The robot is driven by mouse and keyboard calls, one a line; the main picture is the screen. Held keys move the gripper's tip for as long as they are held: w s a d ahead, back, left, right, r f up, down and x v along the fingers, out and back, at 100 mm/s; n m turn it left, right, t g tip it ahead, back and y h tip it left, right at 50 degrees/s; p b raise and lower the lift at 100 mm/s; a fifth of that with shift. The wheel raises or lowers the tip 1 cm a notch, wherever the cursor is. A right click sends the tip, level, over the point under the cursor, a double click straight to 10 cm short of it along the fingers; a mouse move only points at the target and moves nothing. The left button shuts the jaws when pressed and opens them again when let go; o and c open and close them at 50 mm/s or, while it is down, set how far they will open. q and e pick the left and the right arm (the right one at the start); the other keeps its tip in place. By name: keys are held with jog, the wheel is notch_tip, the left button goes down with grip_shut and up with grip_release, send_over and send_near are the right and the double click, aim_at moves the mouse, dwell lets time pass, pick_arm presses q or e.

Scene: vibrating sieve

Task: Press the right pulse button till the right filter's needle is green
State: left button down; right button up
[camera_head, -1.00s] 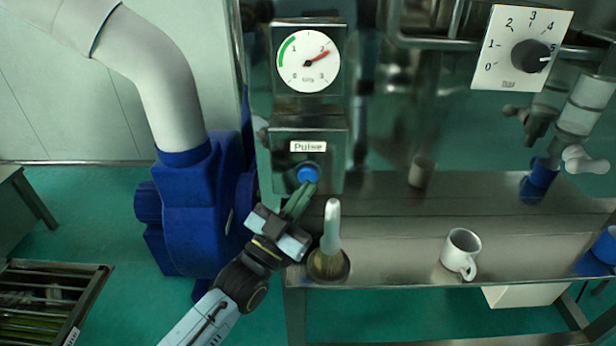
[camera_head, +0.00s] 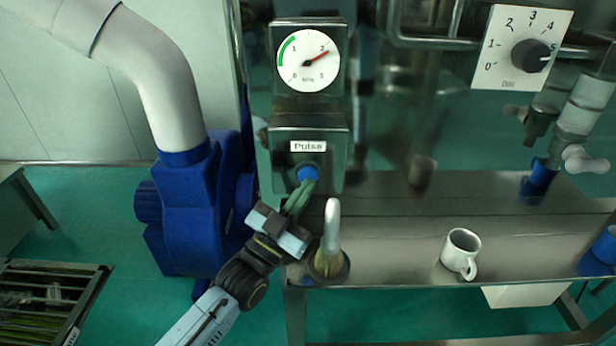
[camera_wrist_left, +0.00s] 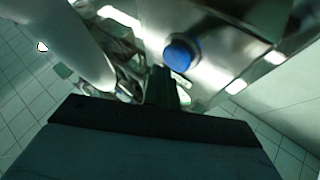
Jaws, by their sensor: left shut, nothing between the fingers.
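The blue pulse button (camera_head: 308,173) sits on a steel box (camera_head: 334,160) under a "Pulse" label. My left gripper (camera_head: 303,190) is shut and empty, with its fingertips at the lower edge of the button; I cannot tell whether they touch it. In the left wrist view the button (camera_wrist_left: 181,52) shows just above and right of my fingers (camera_wrist_left: 163,82). The round gauge (camera_head: 308,61) is above the box. Its red needle points near 2, outside the green band at the upper left. My right gripper is not in view.
A brush (camera_head: 331,235) stands on the steel bench (camera_head: 390,265) close to my left gripper. A white mug (camera_head: 461,252) is further right. A dial (camera_head: 522,48) numbered from 0 is at the upper right. A blue blower (camera_head: 205,215) stands on the left.

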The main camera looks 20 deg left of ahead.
pick_arm(q)
jog(key=shift+w+a, duration=0.2)
jog(key=shift+w, duration=0.5)
dwell(0.6)
jog(key=shift+s, duration=0.15)
dwell(0.3)
jog(key=shift+s+d+p, duration=0.25)
jog(key=shift+s+p, duration=0.05)
jog(key=shift+s, duration=0.45)
jog(key=shift+s, duration=0.1)
jog(key=s+p, duration=0.1)
jog(key=s, duration=0.1)
jog(key=s+d+p, duration=0.1)
jog(key=s, duration=0.1)
jog(key=shift+s+d, duration=0.2)
jog(key=shift+s, duration=0.1)
jog(key=shift+f, duration=0.1)
dwell(0.3)
